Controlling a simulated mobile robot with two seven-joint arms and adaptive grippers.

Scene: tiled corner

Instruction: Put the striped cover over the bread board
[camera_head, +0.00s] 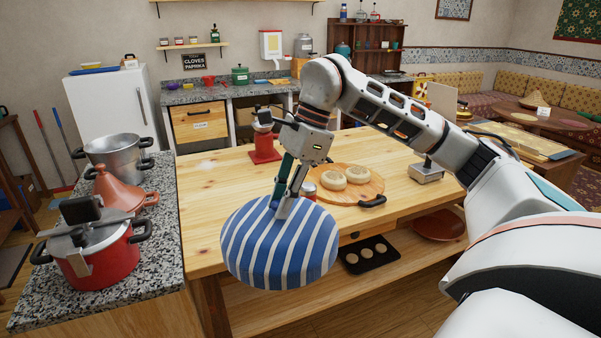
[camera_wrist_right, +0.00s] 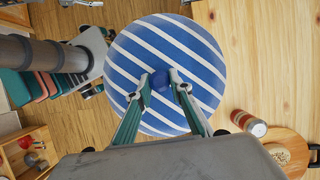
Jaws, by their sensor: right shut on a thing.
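The striped cover (camera_head: 280,250) is a round blue-and-white dome. My right gripper (camera_head: 282,208) is shut on its top knob, and the cover hangs at the front edge of the wooden table. In the right wrist view the cover (camera_wrist_right: 165,90) fills the middle, with the fingers of my right gripper (camera_wrist_right: 165,82) on the blue knob. The bread board (camera_head: 365,188) is a round wooden board with a dark handle, lying on the table behind and to the right of the cover. My left gripper is not in view.
A red-and-white can (camera_wrist_right: 248,123) stands on the table between cover and board. A red grinder (camera_head: 264,145) stands farther back, and a metal box (camera_head: 426,173) stands right of the board. The table's left part is clear.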

